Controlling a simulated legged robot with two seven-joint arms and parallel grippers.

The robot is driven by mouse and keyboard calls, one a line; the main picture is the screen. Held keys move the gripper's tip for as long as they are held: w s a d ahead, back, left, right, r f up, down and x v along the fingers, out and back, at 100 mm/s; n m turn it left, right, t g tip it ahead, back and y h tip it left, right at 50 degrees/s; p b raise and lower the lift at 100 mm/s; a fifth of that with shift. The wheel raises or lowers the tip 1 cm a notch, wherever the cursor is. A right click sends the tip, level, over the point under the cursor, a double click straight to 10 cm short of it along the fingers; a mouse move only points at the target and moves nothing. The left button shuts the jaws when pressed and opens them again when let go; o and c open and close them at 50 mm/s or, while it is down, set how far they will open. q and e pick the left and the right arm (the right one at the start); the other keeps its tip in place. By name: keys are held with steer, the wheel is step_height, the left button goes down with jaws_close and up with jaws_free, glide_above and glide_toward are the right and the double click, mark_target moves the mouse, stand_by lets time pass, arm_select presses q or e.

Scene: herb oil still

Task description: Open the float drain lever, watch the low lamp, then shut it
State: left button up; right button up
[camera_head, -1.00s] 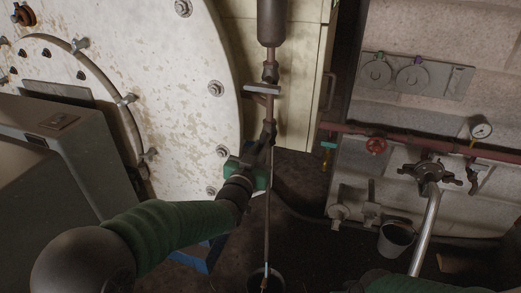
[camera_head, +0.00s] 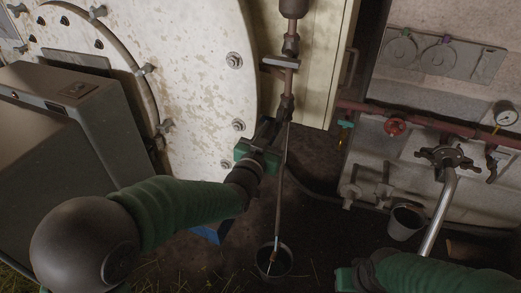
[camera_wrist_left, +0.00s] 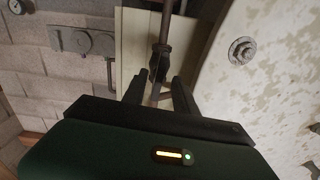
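A thin brown drain pipe (camera_head: 279,190) runs down from a dark cylinder (camera_head: 294,6). A flat pale lever (camera_head: 279,64) sticks out across its upper fitting. A dark lower fitting (camera_head: 287,106) is on the pipe and also shows in the wrist view (camera_wrist_left: 158,63). My left gripper (camera_head: 274,128) is beside the pipe just below that fitting. In the wrist view its fingers (camera_wrist_left: 159,86) are apart, with the pipe between them. My right gripper (camera_head: 346,279) shows only its green body at the bottom edge. I cannot pick out a lit low lamp.
A dark bucket (camera_head: 274,260) stands under the pipe's end, and another bucket (camera_head: 406,221) is at the right. A red pipe (camera_head: 440,124) with a red handwheel (camera_head: 395,126) and gauge (camera_head: 506,117) crosses the wall. A white flanged drum (camera_head: 200,70) and grey box (camera_head: 75,125) stand left.

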arm_select(q)
steer(key=p+v, duration=0.1)
steer(key=v, duration=1.3)
steer(key=shift+w, duration=0.1)
stand_by(1.4)
